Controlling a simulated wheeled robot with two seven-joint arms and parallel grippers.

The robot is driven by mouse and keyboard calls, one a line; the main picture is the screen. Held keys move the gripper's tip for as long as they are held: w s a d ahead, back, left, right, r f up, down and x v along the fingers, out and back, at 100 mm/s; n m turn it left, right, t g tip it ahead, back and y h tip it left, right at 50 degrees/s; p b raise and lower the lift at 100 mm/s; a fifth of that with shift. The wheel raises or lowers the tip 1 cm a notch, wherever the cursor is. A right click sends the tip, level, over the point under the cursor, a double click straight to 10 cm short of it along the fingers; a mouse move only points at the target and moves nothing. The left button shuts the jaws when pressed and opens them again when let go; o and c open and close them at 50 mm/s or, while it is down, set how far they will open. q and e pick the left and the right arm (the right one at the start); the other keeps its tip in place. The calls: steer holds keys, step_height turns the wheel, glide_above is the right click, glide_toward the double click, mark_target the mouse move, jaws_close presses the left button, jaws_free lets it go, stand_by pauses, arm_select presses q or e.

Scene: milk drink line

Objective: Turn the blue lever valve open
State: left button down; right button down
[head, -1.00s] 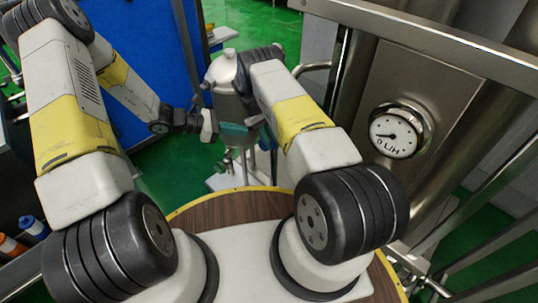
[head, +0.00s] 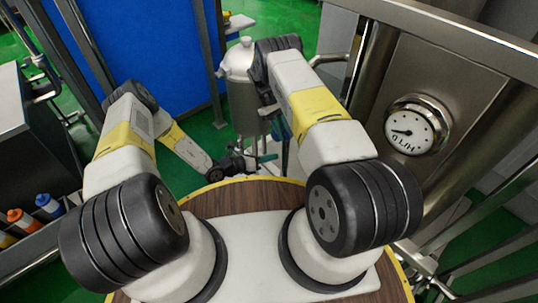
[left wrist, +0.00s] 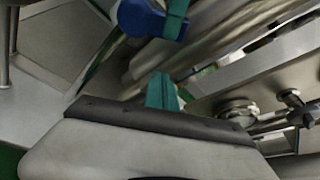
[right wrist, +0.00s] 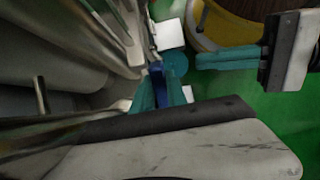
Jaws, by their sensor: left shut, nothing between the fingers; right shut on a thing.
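The blue lever (left wrist: 142,20) shows at the top of the left wrist view, with a teal finger of my right gripper against it. In the right wrist view a strip of the blue lever (right wrist: 157,78) shows between the teal fingers of my right gripper (right wrist: 160,92), which is shut on it. In the head view my right gripper (head: 284,128) is beside the steel tank, and the lever is hidden. My left gripper (head: 254,160) is lower and nearer to me, apart from the lever. Its teal fingertips (left wrist: 163,92) are shut and empty. It also shows in the right wrist view (right wrist: 228,57).
A lidded steel tank (head: 242,92) stands ahead, before a blue panel (head: 150,45). A steel unit with a round gauge (head: 412,130) stands at the right. Steel pipes and fittings (left wrist: 240,110) run close to my left gripper. Several bottles (head: 45,203) stand at the left.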

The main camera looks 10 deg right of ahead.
arm_select(q)
steer(key=w+d+r, duration=0.1)
steer(key=w+d, duration=0.3)
steer(key=shift+w+d+r, duration=0.2)
steer(key=shift+d+r, duration=0.05)
steer(key=shift+d, duration=0.15)
